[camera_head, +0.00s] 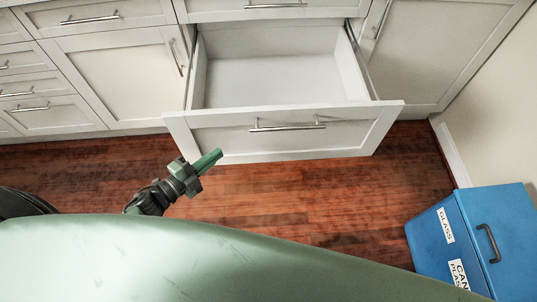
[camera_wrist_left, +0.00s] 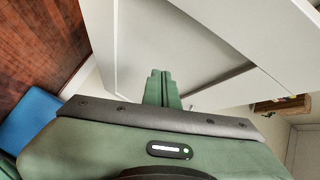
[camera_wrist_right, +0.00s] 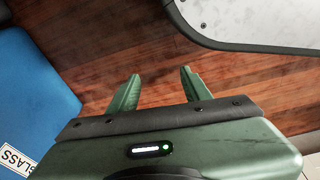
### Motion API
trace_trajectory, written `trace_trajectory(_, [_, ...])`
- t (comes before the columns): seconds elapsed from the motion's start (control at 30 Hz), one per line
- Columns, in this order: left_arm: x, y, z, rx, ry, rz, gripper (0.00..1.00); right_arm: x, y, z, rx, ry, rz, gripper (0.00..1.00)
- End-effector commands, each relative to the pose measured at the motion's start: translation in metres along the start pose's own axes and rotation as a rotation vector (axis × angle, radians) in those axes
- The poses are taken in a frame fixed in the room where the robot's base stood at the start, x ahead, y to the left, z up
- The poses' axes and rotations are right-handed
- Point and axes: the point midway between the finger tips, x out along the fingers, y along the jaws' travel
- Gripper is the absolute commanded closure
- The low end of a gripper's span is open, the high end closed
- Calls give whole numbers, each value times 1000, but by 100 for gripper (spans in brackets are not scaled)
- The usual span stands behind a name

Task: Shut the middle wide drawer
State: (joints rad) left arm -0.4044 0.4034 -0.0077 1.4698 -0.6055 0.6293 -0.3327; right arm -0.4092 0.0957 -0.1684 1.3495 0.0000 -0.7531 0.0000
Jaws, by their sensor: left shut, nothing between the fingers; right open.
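The middle wide drawer (camera_head: 285,130) is pulled well out of the white cabinet, and its inside (camera_head: 270,80) looks empty. A metal bar handle (camera_head: 287,125) runs across its front. My left gripper (camera_head: 212,160) is shut and empty, in front of the left part of the drawer front; I cannot tell whether it touches. In the left wrist view its closed fingers (camera_wrist_left: 162,88) point at white cabinet panels. My right gripper (camera_wrist_right: 155,85) is open and empty over the wooden floor in the right wrist view. It does not show in the head view.
A blue recycling bin (camera_head: 430,240) with a dark handle stands at the lower right, near the wall. Closed cabinet doors (camera_head: 120,75) and small drawers (camera_head: 40,110) lie to the left. The wooden floor (camera_head: 300,190) before the drawer is clear.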

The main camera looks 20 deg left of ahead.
Motion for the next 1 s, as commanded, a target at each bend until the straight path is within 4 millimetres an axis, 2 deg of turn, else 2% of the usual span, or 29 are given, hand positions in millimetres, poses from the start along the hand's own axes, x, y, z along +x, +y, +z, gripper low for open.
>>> trace_trajectory(0.03, [4,-4,-10,88,80,-23,100,11,0,-6,1,9,1,52])
trace_trajectory(0.2, [-1,-32,-70,395,367,-87,100,10,1,-26,5,27,3,52])
trace_trajectory(0.3, [-9,-38,-97,522,487,-107,100,6,2,-33,7,32,4,52])
trace_trajectory(0.43, [-12,-43,-113,582,546,-116,100,0,2,-36,7,33,4,52])
trace_trajectory(0.57, [0,-44,-122,583,549,-119,100,-1,2,-36,7,32,4,52])
trace_trajectory(0.93, [66,-42,-161,578,545,-120,100,8,2,-29,6,27,4,52])
trace_trajectory(1.0, [77,-44,-161,582,542,-118,100,11,2,-27,6,23,3,52])
